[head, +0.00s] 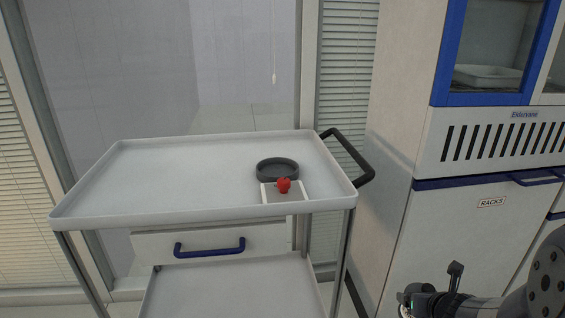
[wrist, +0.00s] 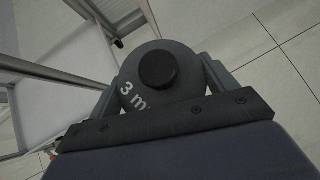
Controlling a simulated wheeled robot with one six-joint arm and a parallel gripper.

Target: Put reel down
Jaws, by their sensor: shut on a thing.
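The reel (wrist: 140,88) is a round dark grey body with a black round hub and the white marking "3 m". My gripper (wrist: 160,80) is shut on it in the wrist view, with a finger on each side. In the head view, part of my arm shows at the lower right, beside the cart and in front of the cabinet. I cannot make out the reel there. The white cart (head: 185,180) has a dark grey round dish (head: 278,174) on its top tray near the right end; the dish looks empty.
A red knob-like thing (head: 284,185) sits on a small white plate (head: 298,193) in front of the dish. The left and middle of the cart top are clear. The cart has a raised rim and a black handle (head: 352,158). A cabinet labelled RACKS (head: 460,210) stands to the right.

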